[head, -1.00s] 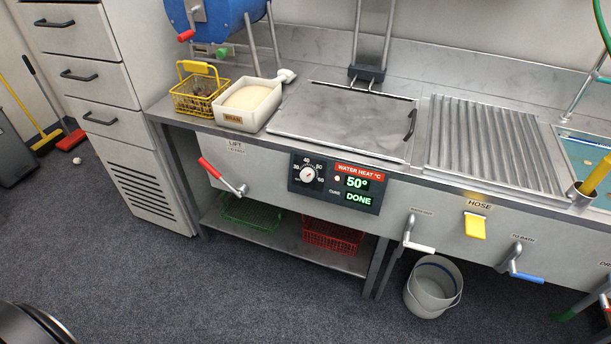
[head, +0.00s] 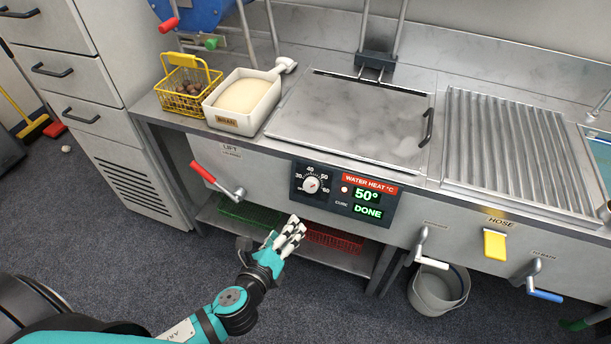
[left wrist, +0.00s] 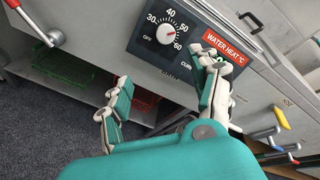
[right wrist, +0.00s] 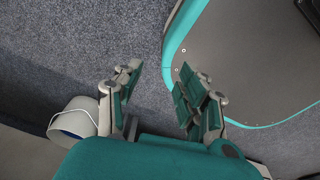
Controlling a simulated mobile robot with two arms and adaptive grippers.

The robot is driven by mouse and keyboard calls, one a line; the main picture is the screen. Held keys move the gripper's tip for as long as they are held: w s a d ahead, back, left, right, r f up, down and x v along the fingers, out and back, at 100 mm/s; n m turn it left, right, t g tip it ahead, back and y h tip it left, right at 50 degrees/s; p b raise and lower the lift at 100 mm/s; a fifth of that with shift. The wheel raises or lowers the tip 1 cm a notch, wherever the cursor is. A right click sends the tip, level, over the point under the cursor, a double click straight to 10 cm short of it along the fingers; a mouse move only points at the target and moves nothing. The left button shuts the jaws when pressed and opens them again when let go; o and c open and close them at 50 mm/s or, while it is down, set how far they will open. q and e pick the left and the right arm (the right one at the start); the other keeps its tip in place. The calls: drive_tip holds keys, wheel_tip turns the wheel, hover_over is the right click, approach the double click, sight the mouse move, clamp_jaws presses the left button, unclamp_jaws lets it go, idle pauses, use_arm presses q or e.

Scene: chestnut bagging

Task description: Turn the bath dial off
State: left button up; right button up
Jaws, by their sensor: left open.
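The bath dial (head: 311,184) is a round white knob on a dark panel on the front of the steel bath unit. In the left wrist view the dial (left wrist: 166,34) is near the top, with numbers around it and an OFF mark at its lower left. Its red pointer is toward the right, near 50. The display (head: 367,203) reads 50° and DONE. My left gripper (head: 294,228) is open and empty, below and in front of the panel, apart from the dial. In the right wrist view my right gripper (right wrist: 157,88) is open and empty above the floor.
A red-handled LIFT crank (head: 219,182) is left of the panel. A yellow HOSE handle (head: 495,244) and levers are at right. Red (head: 337,239) and green baskets sit on the low shelf. A bucket (head: 440,288) stands on the floor.

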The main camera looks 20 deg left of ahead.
sight(310, 188)
use_arm(q)
drive_tip(key=x, duration=0.5)
drive_tip(key=r+x, duration=0.1)
drive_tip(key=x, duration=1)
drive_tip(key=shift+w+d+r, duration=0.2)
drive_tip(key=shift+w+r, duration=0.1)
drive_tip(key=shift+w, duration=0.05)
drive_tip(key=shift+w+f, duration=0.1)
drive_tip(key=shift+w, duration=0.3)
use_arm(e)
drive_tip(key=shift+s+d+r, duration=0.1)
drive_tip(key=shift+s, duration=0.85)
use_arm(q)
drive_tip(key=c, duration=1.2)
use_arm(e)
drive_tip(key=shift+d, duration=0.35)
